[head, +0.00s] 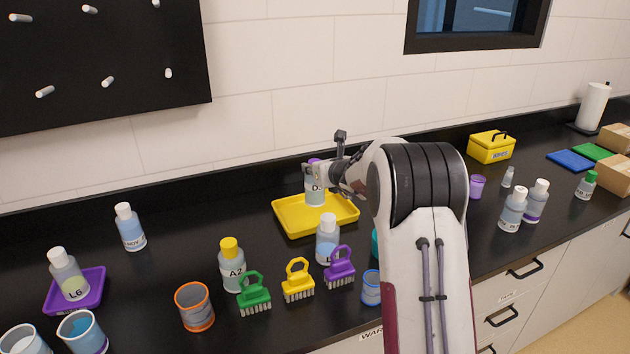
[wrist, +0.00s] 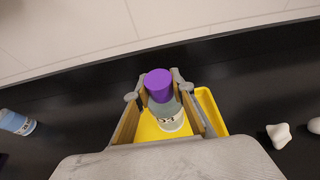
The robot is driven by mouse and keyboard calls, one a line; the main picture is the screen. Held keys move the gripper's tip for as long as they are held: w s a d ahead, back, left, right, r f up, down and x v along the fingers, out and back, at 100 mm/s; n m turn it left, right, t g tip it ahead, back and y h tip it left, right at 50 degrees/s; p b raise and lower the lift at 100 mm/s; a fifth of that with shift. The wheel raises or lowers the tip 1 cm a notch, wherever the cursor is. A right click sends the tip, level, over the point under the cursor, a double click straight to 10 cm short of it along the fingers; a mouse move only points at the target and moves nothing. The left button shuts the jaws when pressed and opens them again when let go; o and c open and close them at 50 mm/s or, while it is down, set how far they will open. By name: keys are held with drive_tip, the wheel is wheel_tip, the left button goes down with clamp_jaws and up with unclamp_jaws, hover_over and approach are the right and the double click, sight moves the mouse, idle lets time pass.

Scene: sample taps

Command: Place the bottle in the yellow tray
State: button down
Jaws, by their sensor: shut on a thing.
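A clear bottle with a purple cap (head: 314,190) is between the fingers of my gripper (head: 335,176), over the yellow tray (head: 292,228). In the wrist view the bottle (wrist: 167,118) stands between the two fingers of my gripper (wrist: 160,105), which are shut on it. The yellow tray (wrist: 208,105) shows below and beside it. The bottle looks upright. I cannot tell whether its base touches the tray floor. Part of its label is readable as "D"; my gripper hides some of its side.
A white-capped bottle (head: 327,240) stands just in front of the tray. A yellow-capped bottle (head: 232,265) and green (head: 254,295), yellow (head: 298,281) and purple (head: 340,267) brushes are nearer the front. A purple tray (head: 92,291) holds a bottle at left.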

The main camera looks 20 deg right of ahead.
drive_tip(key=shift+f, duration=0.3)
drive_tip(key=shift+f, duration=1.9)
drive_tip(key=c, duration=1.7)
unclamp_jaws()
drive_tip(key=shift+v, duration=6.1)
